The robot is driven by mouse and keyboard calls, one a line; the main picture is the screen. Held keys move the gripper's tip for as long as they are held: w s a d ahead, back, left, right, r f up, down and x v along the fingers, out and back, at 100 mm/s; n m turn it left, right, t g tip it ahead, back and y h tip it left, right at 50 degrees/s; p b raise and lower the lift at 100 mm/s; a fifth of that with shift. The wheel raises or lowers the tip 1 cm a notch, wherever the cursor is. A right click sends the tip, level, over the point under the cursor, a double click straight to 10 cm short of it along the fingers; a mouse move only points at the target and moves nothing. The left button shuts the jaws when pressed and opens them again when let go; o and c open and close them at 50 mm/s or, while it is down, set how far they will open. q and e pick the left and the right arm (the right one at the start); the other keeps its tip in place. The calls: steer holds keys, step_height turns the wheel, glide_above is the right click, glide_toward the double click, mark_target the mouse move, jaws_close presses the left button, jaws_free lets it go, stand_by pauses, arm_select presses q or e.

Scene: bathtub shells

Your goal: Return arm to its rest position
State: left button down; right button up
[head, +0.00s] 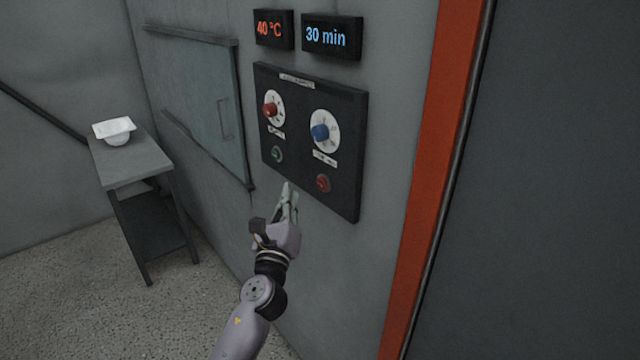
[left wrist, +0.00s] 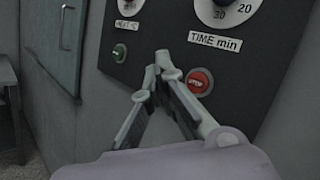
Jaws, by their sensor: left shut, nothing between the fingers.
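My left arm comes up from the bottom of the head view. Its gripper (head: 287,188) is shut and empty, just below the black control panel (head: 345,100) on the wall. In the left wrist view the fingertips (left wrist: 163,63) meet in front of the panel, between a green button (left wrist: 119,52) and a red STOP button (left wrist: 197,82). I cannot tell whether the fingers touch the panel. The panel also bears a red knob (head: 271,110) and a blue knob (head: 320,132). My right gripper is not in view.
Displays above the panel read 40 °C (head: 273,28) and 30 min (head: 331,37). A small table (head: 135,167) with a white tub-shaped piece (head: 115,129) stands at the left. An orange post (head: 432,170) rises right of the panel. Floor between table and arm is clear.

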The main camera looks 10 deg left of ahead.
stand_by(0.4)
arm_select(q)
steer(key=s+f+n+g, duration=0.2)
steer(key=f+n, duration=0.1)
steer(key=f, duration=0.8)
steer(key=s+f+n+g+h, duration=0.1)
steer(key=s+f+n+g, duration=0.15)
steer(key=f, duration=0.85)
steer(key=s+f+n+g, duration=0.1)
steer(key=f+n+g, duration=0.2)
steer(key=f, duration=0.8)
steer(key=s+a+f+n+g, duration=0.1)
steer(key=s+f+n+g, duration=0.5)
steer(key=s+f, duration=1.2)
steer(key=s+f+n+g, duration=0.3)
steer(key=s+f+n, duration=0.3)
steer(key=s, duration=1.1)
steer(key=s+a+f+n+g, duration=0.1)
steer(key=s+f+n+g, duration=0.3)
steer(key=s+f, duration=0.8)
steer(key=s+n, duration=0.2)
steer(key=s, duration=0.4)
steer(key=shift+a+h, duration=0.3)
steer(key=shift+h, duration=0.1)
steer(key=shift+w+n, duration=0.1)
steer(key=shift+n, duration=0.15)
